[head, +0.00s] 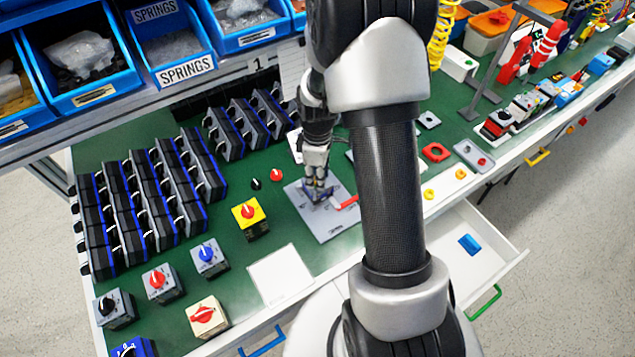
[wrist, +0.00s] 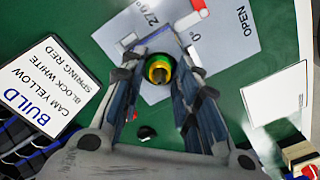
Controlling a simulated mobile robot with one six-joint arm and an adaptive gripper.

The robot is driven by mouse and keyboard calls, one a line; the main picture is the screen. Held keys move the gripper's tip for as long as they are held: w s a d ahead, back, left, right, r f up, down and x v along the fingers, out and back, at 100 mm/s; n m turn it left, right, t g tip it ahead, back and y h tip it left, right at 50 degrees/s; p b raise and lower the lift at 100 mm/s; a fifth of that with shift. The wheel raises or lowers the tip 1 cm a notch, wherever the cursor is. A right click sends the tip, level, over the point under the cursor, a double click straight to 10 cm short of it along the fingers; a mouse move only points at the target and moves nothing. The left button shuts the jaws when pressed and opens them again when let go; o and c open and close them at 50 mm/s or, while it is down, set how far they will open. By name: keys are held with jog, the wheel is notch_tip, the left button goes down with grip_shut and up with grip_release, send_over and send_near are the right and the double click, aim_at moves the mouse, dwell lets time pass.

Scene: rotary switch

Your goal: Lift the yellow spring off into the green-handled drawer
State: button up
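A yellow ring, apparently the yellow spring (wrist: 152,72), sits around a dark upright post at the middle of the grey plate (wrist: 225,35). My gripper (wrist: 162,56) points down over it, one finger on each side and apart, with nothing visibly clamped. In the head view my gripper (head: 319,190) is low over the same plate (head: 325,227), and the spring is hidden there. The green-handled drawer (head: 500,262) is pulled out at the right, its green handle (head: 484,303) at the front. A blue piece (head: 469,244) lies inside it.
A red lever (head: 348,202) lies at the plate's right side. A yellow switch box (head: 249,218) stands left of the plate, with a blank white card (head: 281,275) in front. A build card (wrist: 48,88) is beside my gripper. My arm crosses between plate and drawer.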

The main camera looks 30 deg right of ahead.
jog(key=shift+r, duration=0.1)
jog(key=c, duration=0.5)
notch_tip(320, 180, up, 20)
jog(key=p, duration=0.6)
jog(key=shift+p, duration=0.3)
jog(key=shift+r, duration=0.15)
jog(key=shift+r+p, duration=3.6)
jog(key=shift+r, duration=0.5)
jog(key=shift+f, duration=0.1)
